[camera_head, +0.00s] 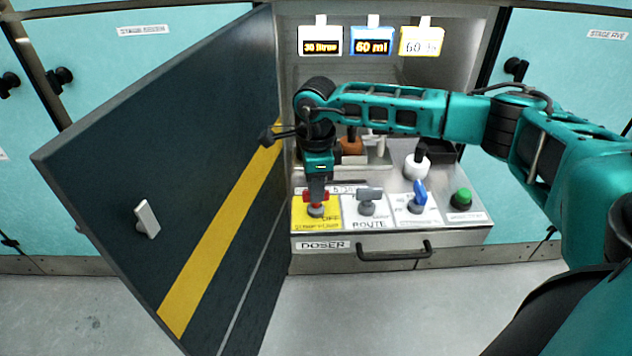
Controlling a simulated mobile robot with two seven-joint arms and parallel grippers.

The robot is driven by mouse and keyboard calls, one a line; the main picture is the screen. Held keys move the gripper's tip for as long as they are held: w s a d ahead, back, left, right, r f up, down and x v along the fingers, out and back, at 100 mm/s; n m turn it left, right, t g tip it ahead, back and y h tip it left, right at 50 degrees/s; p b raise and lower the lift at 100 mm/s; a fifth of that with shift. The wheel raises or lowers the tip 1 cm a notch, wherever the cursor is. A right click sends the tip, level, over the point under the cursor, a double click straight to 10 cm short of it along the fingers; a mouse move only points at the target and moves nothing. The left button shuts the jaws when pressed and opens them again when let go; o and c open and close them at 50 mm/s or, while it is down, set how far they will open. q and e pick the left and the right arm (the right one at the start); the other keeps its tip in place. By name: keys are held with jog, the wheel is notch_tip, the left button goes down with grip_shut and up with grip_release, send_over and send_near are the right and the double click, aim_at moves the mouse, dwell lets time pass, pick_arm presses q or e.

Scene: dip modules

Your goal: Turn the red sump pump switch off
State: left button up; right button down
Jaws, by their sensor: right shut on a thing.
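The red sump pump switch (315,197) sits on the yellow plate (302,217) at the left end of the panel, above the drawer. The plate carries an "OFF" mark at its lower right. My right gripper (317,190) points down from above and is shut on the red switch handle. The gripper covers part of the switch, so the exact angle of its handle is hard to tell. My left gripper is not in view.
Beside the switch stand a grey route switch (368,200), a blue switch (419,196) and a green button (461,199). An open dark door (190,150) with a yellow stripe stands close on the left. A drawer handle (394,252) juts out below.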

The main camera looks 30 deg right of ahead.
jog(key=shift+m, duration=0.6)
jog(key=c, duration=1.1)
grip_release()
jog(key=shift+r, duration=0.1)
notch_tip(320, 180, up, 13)
jog(key=shift+f+p, duration=0.1)
jog(key=shift+p, duration=1)
